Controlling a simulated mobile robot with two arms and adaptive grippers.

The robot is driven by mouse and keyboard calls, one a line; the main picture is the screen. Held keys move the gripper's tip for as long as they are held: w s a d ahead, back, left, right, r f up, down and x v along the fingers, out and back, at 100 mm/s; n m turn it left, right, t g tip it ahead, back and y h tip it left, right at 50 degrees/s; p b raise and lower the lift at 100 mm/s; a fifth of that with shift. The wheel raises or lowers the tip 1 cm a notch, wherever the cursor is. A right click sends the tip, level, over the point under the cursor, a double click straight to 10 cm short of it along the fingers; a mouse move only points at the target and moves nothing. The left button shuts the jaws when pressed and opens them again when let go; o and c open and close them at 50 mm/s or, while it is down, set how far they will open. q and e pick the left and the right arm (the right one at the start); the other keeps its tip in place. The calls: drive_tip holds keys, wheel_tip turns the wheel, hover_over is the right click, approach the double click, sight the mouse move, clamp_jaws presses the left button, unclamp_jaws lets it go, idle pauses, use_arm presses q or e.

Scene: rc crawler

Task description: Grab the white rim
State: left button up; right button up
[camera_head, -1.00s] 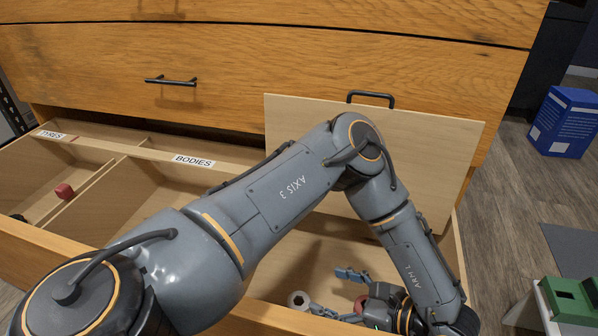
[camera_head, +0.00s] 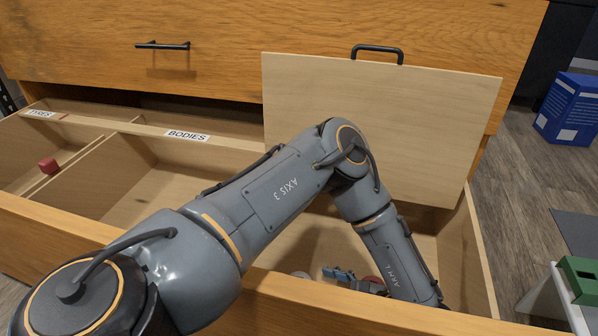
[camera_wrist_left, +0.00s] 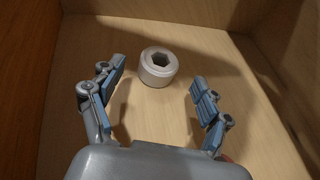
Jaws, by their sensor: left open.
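The white rim (camera_wrist_left: 158,68) stands on the drawer floor in the left wrist view, a short round piece with a dark hexagonal hole in its top. It is ahead of my left gripper (camera_wrist_left: 155,100), centred between the two blue-padded fingers and a little beyond their tips. The gripper is open and holds nothing. In the head view the left gripper (camera_head: 338,274) is low inside the drawer's right compartment, partly hidden by the drawer front. A pale bit of the rim (camera_head: 299,275) shows just above that front edge. My right gripper is not in view.
The open drawer (camera_head: 380,310) has compartments labelled TYRES and BODIES, with a red piece (camera_head: 48,165) at left. A wooden lid (camera_head: 380,125) leans upright behind the right compartment. A reddish thing (camera_head: 376,281) lies beside the gripper. Drawer walls surround the gripper closely.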

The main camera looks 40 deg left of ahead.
use_arm(q)
drive_tip(key=b+x, duration=0.2)
drive_tip(key=x, duration=0.2)
drive_tip(key=shift+a+f, duration=0.15)
drive_tip(key=shift+a, duration=0.05)
drive_tip(key=c, duration=1)
drive_tip(key=shift+c, duration=0.2)
